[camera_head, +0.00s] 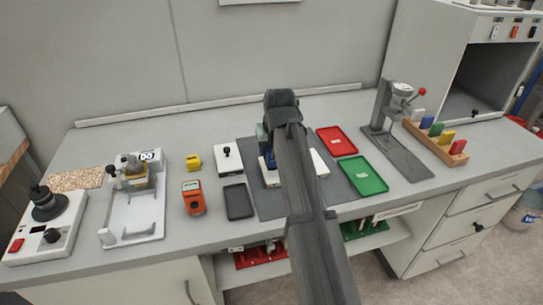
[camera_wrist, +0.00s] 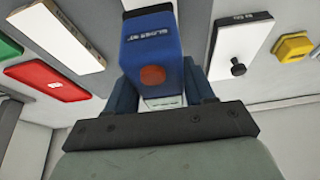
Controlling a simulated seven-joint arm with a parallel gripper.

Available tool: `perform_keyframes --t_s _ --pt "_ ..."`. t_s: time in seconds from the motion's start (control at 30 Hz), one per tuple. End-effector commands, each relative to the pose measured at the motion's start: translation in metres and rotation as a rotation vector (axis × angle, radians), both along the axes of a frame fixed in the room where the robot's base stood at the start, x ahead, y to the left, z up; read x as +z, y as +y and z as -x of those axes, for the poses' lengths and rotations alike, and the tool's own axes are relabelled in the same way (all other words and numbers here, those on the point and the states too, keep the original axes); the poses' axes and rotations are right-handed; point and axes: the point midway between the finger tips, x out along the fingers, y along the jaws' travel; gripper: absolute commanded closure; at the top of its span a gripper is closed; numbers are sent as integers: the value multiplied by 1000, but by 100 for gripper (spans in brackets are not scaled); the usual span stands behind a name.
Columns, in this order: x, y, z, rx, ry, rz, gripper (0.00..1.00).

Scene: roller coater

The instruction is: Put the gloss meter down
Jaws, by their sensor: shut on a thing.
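The gloss meter (camera_wrist: 150,50) is a blue box with white lettering and a round orange-red button, large in the middle of the wrist view. My gripper (camera_wrist: 160,85) is shut on it, with a dark blue finger on each side. In the head view my arm hides most of the gripper and meter; a small blue part of the meter (camera_head: 269,160) shows left of the arm, over the dark grey mat (camera_head: 254,200). A white piece (camera_head: 270,179) shows just in front of the meter. I cannot tell whether the meter touches it.
A white labelled plate (camera_head: 320,163) lies right of my arm, with red (camera_head: 335,141) and green (camera_head: 363,175) trays beyond. A white block with a black knob (camera_head: 228,159), a dark tray (camera_head: 238,201) and an orange device (camera_head: 193,198) stand left. The mat's front left is bare.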

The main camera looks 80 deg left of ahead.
Motion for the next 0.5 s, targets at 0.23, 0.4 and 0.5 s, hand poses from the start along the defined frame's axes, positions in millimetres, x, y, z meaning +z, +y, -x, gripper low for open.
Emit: perform_keyframes --t_s 0.23,0.4,0.5 --pt "-28 -1 0 0 0 1 90" --pt "-33 0 0 -1 0 -1 90" --pt "-33 0 0 -1 0 -1 90"
